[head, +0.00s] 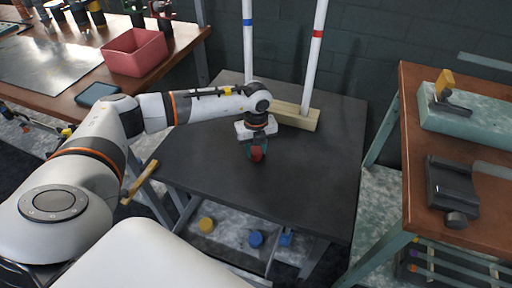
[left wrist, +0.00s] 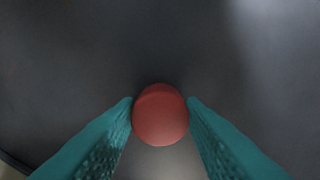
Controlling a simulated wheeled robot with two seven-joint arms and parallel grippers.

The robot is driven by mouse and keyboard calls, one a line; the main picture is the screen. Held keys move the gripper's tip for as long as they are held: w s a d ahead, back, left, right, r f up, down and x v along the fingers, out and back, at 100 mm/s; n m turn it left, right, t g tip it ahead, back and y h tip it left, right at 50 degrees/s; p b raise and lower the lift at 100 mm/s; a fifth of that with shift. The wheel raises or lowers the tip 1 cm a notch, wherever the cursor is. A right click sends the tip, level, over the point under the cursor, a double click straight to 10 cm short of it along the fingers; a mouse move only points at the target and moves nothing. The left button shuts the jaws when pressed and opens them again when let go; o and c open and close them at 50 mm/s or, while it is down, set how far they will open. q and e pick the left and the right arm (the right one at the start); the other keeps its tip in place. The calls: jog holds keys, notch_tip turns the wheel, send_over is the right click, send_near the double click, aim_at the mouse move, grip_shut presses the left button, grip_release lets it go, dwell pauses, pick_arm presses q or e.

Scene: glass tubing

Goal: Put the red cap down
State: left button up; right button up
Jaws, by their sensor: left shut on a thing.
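The red cap (head: 257,154) is in my left gripper, over the dark table (head: 310,190) in the head view. My left gripper (head: 256,152) is shut on it and points down. In the left wrist view the red cap (left wrist: 160,114) sits between the two teal fingertips (left wrist: 160,108), with the dark tabletop around it. I cannot tell whether the cap touches the table. My right gripper is not in view.
Two white tubes, one with a blue band (head: 247,45) and one with a red band (head: 314,60), stand in a wooden block (head: 297,116) behind the gripper. The tabletop front and right is clear. A red bin (head: 135,52) stands on the left bench.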

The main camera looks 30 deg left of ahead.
aim_at(256, 151)
pick_arm(q)
jog(key=o, duration=1)
jog(key=shift+c, duration=0.2)
jog(key=shift+r, duration=0.3)
notch_tip(256, 151, up, 12)
jog(key=shift+f, duration=0.15)
jog(key=shift+s+f, duration=0.1)
